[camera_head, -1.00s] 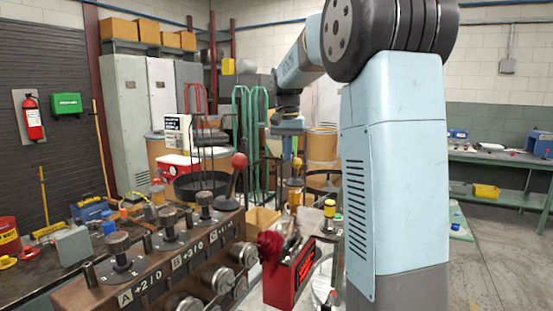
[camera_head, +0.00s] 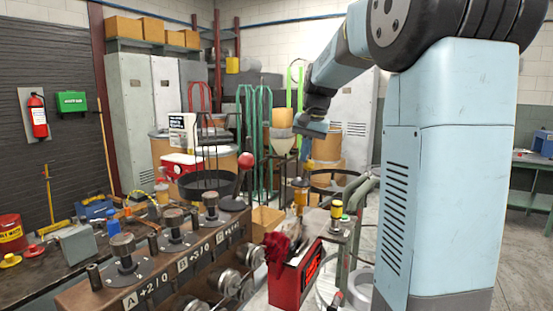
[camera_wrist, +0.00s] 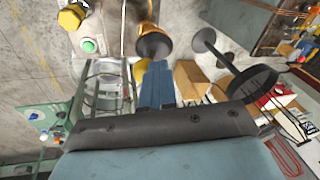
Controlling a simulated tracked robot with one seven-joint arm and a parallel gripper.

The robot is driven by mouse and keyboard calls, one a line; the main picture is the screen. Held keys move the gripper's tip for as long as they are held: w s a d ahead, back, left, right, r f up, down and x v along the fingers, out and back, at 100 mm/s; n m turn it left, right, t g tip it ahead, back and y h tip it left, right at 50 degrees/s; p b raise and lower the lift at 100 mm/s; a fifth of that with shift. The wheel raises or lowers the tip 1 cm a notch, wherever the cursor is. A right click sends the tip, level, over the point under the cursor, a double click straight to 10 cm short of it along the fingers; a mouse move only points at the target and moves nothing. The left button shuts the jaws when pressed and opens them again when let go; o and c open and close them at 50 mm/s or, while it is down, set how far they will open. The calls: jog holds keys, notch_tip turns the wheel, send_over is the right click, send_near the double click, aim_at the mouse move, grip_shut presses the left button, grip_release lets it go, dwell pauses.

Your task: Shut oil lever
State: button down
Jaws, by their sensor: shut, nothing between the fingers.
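No lever is labelled as the oil lever, so I cannot tell for certain which one it is. A lever with a red ball (camera_head: 246,160) stands tilted on the brown machine (camera_head: 75,296) in the head view. A brass-coloured fitting (camera_head: 305,180) stands right of it, below my gripper (camera_head: 306,150). The wrist view shows a brass cone with a black disc (camera_wrist: 154,43) just beyond my gripper (camera_wrist: 157,84), and a dark rod with a round black end (camera_wrist: 204,39) to its right. My gripper is shut and empty, with no clear contact with either.
A red box (camera_head: 293,280) with a dark red cloth (camera_head: 274,252) is at the machine's right. A yellow-topped button post (camera_head: 337,210) stands near it; a green button (camera_wrist: 88,46) shows in the wrist view. A black ring-shaped basket (camera_head: 208,183) is behind the machine.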

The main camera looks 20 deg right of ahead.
jog(key=shift+s+d+f, duration=0.2)
jog(key=shift+s+d, duration=0.05)
jog(key=shift+d, duration=0.1)
jog(key=v, duration=0.8)
jog(key=shift+w+a, duration=0.3)
jog(key=shift+w, duration=0.1)
jog(key=shift+s+r, duration=0.1)
jog(key=shift+s, duration=0.05)
